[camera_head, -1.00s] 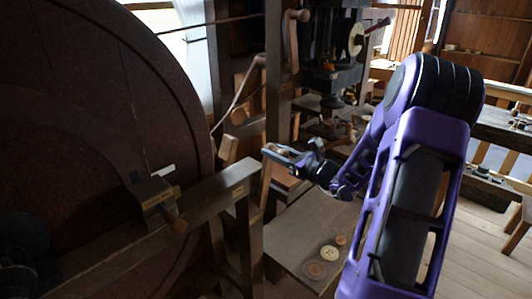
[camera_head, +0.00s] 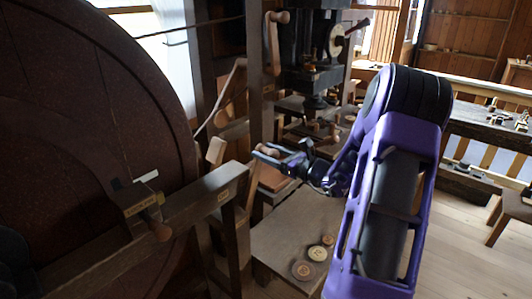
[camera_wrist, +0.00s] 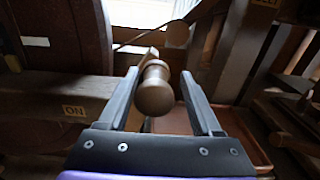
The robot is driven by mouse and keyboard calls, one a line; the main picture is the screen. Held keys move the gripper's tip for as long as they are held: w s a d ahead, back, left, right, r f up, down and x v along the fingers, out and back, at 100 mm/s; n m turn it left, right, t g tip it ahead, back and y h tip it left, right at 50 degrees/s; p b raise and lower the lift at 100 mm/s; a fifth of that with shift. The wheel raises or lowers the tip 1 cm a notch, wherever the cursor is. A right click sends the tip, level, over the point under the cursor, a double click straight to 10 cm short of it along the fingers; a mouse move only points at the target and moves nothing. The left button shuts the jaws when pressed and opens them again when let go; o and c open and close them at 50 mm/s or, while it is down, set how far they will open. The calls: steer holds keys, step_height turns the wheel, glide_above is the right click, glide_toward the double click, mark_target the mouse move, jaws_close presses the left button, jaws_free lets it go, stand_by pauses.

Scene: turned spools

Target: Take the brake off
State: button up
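A wooden lever (camera_head: 253,186) with a rounded, turned knob stands just past the end of a dark beam (camera_head: 200,196) beside the large wheel; I take it for the brake lever. In the wrist view the knob (camera_wrist: 155,92) lies between my two fingers, with a gap on each side. My gripper (camera_head: 268,153) is open around the knob's end in the head view, where the fingers partly hide it. A label (camera_wrist: 74,111) on the beam reads "ON", seen upside down from the wrist.
The big dark wheel (camera_head: 80,130) fills the left. A post with a wooden-handled crank (camera_head: 277,17) rises behind my gripper. A bench top (camera_head: 290,230) with several round discs (camera_head: 317,253) lies below. Open floor (camera_head: 465,255) is at the right.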

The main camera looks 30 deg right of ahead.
steer(key=shift+a, duration=0.1)
steer(key=v, duration=1.7)
steer(key=shift+s+r, duration=0.1)
steer(key=shift+s, duration=0.1)
